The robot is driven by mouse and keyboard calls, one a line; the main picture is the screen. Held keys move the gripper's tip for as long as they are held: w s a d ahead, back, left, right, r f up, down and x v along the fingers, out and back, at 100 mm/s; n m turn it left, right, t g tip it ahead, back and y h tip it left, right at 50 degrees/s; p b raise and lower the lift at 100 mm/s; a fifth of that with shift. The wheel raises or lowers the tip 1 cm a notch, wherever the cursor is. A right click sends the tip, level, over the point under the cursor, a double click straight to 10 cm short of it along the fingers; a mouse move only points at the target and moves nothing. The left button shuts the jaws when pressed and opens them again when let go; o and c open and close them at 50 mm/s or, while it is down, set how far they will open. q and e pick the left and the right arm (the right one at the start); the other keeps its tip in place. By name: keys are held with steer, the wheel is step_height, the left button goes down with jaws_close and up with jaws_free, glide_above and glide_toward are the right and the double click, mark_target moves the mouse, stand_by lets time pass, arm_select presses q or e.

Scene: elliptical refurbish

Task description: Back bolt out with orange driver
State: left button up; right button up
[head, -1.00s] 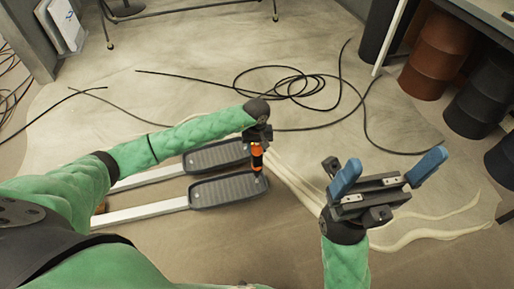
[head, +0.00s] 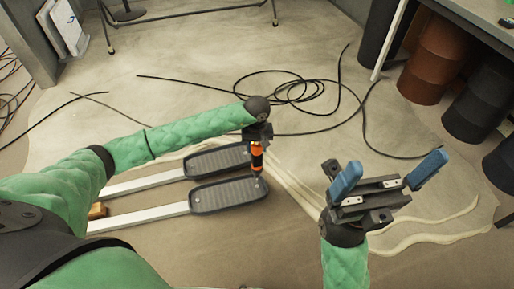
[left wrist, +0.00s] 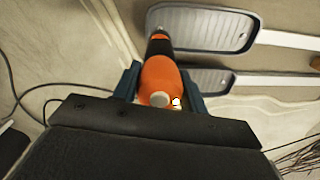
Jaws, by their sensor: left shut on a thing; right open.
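The orange driver (head: 257,158) is upright, with its black lower end pointing down at the outer end of the nearer pedal (head: 225,194). My left gripper (head: 258,140) is shut on the driver from above. I cannot tell whether the tip touches a bolt; the bolt is hidden or too small to see. My right gripper (head: 387,182) is open and empty, to the right of the pedals.
The farther pedal (head: 215,159) lies beside the nearer one, both on white bars. A black cable (head: 290,88) coils on the floor behind. Dark and brown drums (head: 435,60) stand at the back right. Pale strands (head: 430,237) lie near my right gripper.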

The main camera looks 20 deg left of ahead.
arm_select(q)
steer(key=shift+r+p, duration=0.55)
steer(key=shift+r, duration=0.95)
steer(key=shift+r+p, duration=0.3)
steer(key=shift+r, duration=0.5)
